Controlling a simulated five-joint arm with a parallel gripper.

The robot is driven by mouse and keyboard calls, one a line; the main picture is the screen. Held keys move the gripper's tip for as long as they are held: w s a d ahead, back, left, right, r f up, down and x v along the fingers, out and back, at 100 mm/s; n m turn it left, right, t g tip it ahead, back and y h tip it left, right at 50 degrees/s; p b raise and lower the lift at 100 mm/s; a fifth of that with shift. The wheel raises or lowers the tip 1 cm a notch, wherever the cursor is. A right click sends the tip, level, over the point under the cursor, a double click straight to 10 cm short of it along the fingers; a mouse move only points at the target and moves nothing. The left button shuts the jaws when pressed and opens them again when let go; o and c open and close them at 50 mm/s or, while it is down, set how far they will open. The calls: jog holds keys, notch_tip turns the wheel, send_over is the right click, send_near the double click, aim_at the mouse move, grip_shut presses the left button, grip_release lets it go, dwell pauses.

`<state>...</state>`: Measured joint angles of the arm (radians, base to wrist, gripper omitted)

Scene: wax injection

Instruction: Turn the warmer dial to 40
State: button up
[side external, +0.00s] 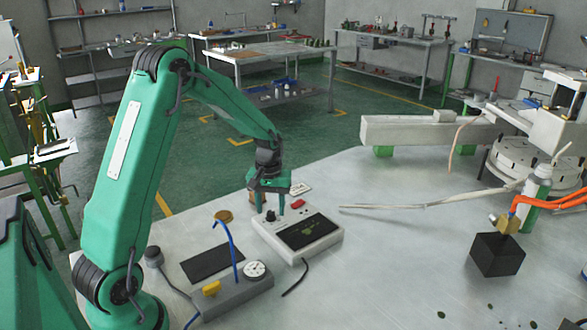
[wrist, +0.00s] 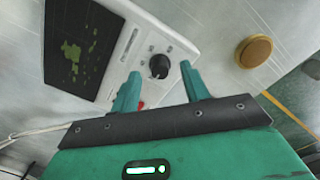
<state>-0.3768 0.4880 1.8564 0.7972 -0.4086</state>
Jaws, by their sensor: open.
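The warmer (side external: 318,248) is a white box with a dark top panel, lying on the bench in the middle of the side view. It also fills the upper left of the wrist view (wrist: 185,45). Its black dial knob (wrist: 159,66) has a light pointer mark; printed marks near it are too small to read. My gripper (wrist: 160,69) is open, with its two green fingers on either side of the knob in the wrist view. Whether they touch it I cannot tell. In the side view my gripper (side external: 268,209) points down over the warmer's left end.
A grey unit with a gauge (side external: 254,269) and an upright blue tube (side external: 234,250) stands left of the warmer. A black block (side external: 497,256) sits at the right with a brass fitting and orange hose. The bench right of the warmer is mostly clear.

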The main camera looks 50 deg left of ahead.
jog(key=shift+f, duration=0.45)
jog(key=c, duration=1)
jog(key=shift+m, duration=0.5)
jog(key=m, duration=1)
jog(key=shift+m, duration=0.4)
